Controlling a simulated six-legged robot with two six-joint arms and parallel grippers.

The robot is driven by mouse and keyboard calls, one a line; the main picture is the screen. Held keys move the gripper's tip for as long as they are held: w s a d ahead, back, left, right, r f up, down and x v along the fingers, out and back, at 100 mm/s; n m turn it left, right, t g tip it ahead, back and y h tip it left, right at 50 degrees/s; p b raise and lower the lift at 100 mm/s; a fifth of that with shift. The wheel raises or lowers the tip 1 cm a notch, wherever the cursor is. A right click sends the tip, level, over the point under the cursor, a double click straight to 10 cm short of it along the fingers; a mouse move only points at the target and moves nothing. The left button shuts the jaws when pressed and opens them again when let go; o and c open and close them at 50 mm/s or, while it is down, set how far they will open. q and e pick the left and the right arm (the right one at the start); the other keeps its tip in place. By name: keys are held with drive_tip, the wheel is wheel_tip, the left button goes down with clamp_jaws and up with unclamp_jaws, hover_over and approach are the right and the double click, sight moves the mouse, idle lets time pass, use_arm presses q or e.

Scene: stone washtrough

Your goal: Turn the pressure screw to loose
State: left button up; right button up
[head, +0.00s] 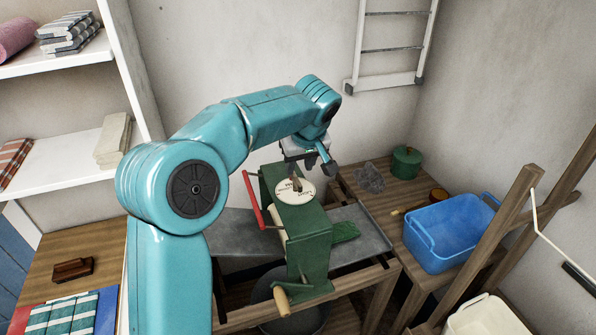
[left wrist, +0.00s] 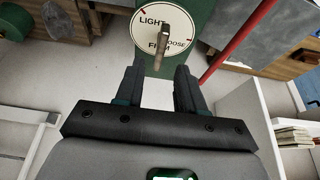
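The pressure screw (head: 295,183) stands on a round cream dial (head: 301,195) on top of the green wringer (head: 311,244). In the left wrist view the screw's brown-grey bar (left wrist: 174,27) crosses the dial (left wrist: 205,24), which reads LIGHT, LOOSE and FIRM. The bar partly covers the lettering; which word it points to I cannot tell. My left gripper (head: 316,169) is just above and beside the screw. In the left wrist view its two dark fingers (left wrist: 160,68) are apart, with nothing held. The bar's near end shows between the fingertips; contact is not clear. My right gripper is out of view.
A red lever (head: 254,200) rises along the wringer's left side, near my left arm. A wooden crank handle (head: 282,300) sticks out in front. A blue tub (head: 446,237) and green pot (head: 406,162) stand right. Shelves (head: 68,160) are at left.

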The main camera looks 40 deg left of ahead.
sight(295, 176)
use_arm(q)
drive_tip(key=x, duration=0.5)
drive_tip(key=shift+s+a+p, duration=0.15)
drive_tip(key=shift+a+p, duration=0.1)
drive_tip(key=shift+p, duration=0.05)
drive_tip(key=shift+w+d+f, duration=0.1)
drive_tip(key=shift+w+f, duration=0.1)
drive_tip(key=shift+w, duration=0.1)
drive_tip(key=shift+s, duration=0.1)
drive_tip(key=c, duration=0.6)
clamp_jaws()
